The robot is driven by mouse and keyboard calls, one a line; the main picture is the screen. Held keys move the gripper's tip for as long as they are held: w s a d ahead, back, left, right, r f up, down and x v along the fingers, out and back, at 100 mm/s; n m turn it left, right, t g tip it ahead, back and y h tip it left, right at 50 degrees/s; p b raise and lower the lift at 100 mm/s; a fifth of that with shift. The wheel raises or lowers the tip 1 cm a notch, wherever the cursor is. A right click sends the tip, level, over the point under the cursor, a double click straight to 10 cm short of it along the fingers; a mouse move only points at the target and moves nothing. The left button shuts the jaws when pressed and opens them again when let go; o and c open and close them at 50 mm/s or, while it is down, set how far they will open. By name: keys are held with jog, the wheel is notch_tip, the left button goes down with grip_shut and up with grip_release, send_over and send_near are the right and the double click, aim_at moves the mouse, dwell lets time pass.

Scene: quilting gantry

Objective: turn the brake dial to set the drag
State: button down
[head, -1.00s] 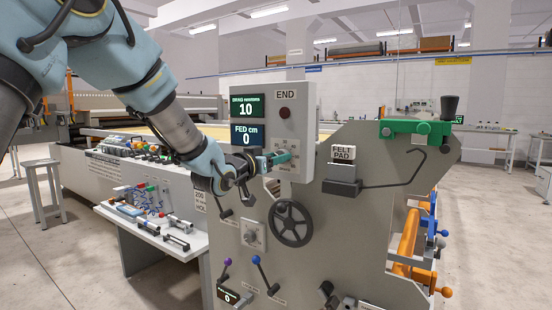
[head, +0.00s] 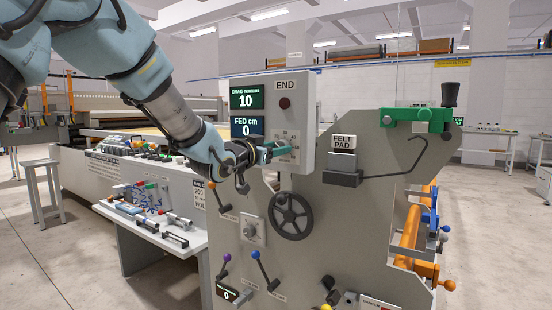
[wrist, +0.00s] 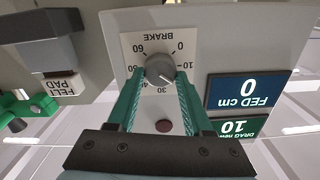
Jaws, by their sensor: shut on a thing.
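The brake dial (wrist: 159,68) is a round grey knob on a pale plate marked BRAKE, seen upside down in the wrist view. Its white pointer line aims to the lower right, between the 10 and 30 marks. My gripper (wrist: 159,76) is shut on the dial, one green finger on each side. In the head view my gripper (head: 277,152) reaches the panel from the left and hides the dial; part of the pale plate (head: 290,137) shows. The drag display (head: 246,96) reads 10; it also shows in the wrist view (wrist: 236,127).
The FED cm display (head: 247,128) reads 0. A dark red button (head: 285,103) sits on the same panel. Below are a black handwheel (head: 291,216) and small levers. The felt pad holder (head: 342,178) juts out to the right.

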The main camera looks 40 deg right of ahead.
jog(key=m+b, duration=0.4)
jog(key=b, duration=0.1)
jog(key=shift+f+m, duration=0.1)
jog(key=shift+m, duration=0.2)
jog(key=shift+b, duration=0.35)
jog(key=shift+c, duration=1.5)
grip_release()
jog(key=shift+a, duration=0.1)
jog(key=b+v, duration=0.1)
jog(key=v, duration=0.9)
jog(key=shift+a, duration=0.3)
